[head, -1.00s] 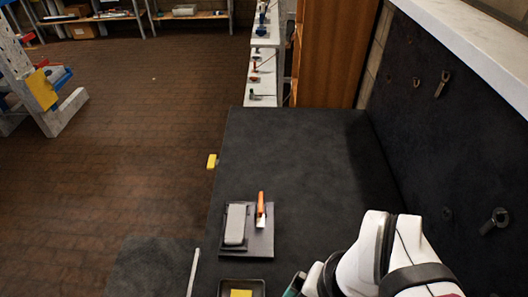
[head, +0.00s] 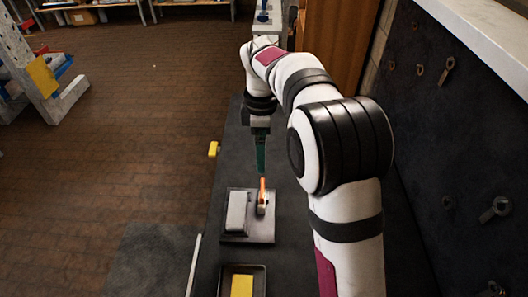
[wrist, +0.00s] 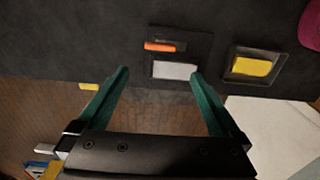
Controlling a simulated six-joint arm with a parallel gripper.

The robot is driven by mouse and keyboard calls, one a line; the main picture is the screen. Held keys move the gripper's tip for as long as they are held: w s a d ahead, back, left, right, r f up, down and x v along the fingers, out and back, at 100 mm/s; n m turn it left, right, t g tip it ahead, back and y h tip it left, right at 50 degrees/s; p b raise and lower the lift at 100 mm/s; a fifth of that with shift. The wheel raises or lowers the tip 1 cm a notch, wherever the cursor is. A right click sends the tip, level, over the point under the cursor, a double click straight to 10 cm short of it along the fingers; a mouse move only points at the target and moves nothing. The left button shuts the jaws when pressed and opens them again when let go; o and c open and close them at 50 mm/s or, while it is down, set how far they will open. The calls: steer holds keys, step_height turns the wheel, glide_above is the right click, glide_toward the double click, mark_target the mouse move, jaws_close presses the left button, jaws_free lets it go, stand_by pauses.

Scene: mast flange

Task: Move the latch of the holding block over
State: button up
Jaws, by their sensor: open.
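My gripper (wrist: 160,74) has two green fingers, spread apart with nothing between them in the wrist view. In the head view my gripper (head: 260,171) points down over the dark bench, just beyond a dark plate (head: 240,238). On the plate are a grey block (head: 237,210) and, beside it, an orange-handled piece (head: 262,188). The block (wrist: 175,71) and the orange piece (wrist: 165,47) also show in the wrist view, beyond the fingertips. I cannot tell for sure which thing is the holding block or its latch.
A dark tray (head: 262,270) with a yellow piece (head: 242,286) stands nearer on the bench. A small yellow thing (head: 213,149) is at the bench's left edge. A dark panel with hung tools (head: 446,68) rises at the right. A pale structure (head: 60,100) stands on the floor at left.

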mark_target(262, 188)
step_height(262, 188, down, 15)
steer(key=shift+r, duration=0.1)
steer(key=c, duration=1.1)
